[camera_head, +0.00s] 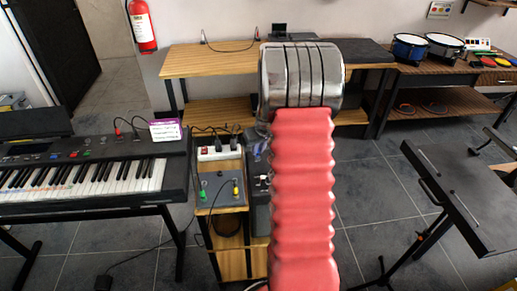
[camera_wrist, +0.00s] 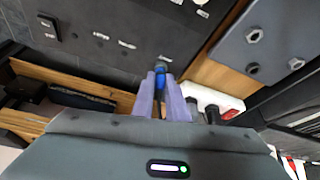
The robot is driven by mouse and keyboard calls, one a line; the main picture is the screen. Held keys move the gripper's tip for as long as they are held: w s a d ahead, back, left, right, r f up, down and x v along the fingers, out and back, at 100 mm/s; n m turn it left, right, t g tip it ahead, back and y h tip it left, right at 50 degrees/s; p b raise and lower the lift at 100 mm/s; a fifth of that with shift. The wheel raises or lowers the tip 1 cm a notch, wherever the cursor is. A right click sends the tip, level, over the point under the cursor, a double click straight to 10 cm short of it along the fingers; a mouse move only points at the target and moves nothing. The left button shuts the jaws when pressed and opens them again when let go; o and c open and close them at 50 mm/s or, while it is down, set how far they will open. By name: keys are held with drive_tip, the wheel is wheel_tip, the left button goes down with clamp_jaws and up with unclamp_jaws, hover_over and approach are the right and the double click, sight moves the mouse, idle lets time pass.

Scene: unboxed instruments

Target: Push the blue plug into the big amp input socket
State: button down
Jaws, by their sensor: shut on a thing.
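In the wrist view, my gripper (camera_wrist: 163,97) has its pale purple fingers shut on the blue plug (camera_wrist: 160,79). The plug points up the picture at the dark, labelled panel of the big amp (camera_wrist: 110,28). Its front end meets a dark round spot at the panel's lower edge, which looks like the socket. How far the plug is in, I cannot tell. In the head view, the dark amp (camera_head: 258,170) stands mostly behind my red arm.
A grey box with hex-nut sockets (camera_wrist: 262,38) is close on the right, with a white and red power strip (camera_wrist: 222,103) below it. In the head view, a wooden stand (camera_head: 229,264) and keyboard (camera_head: 90,172) are left of my arm.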

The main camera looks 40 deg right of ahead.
drive_tip(key=shift+f, duration=0.15)
drive_tip(key=c, duration=1.7)
unclamp_jaws()
drive_tip(key=shift+o, duration=0.2)
drive_tip(key=v, duration=1.3)
drive_tip(key=shift+s+r, duration=0.2)
drive_tip(key=shift+r, duration=0.15)
drive_tip(key=shift+a, duration=0.15)
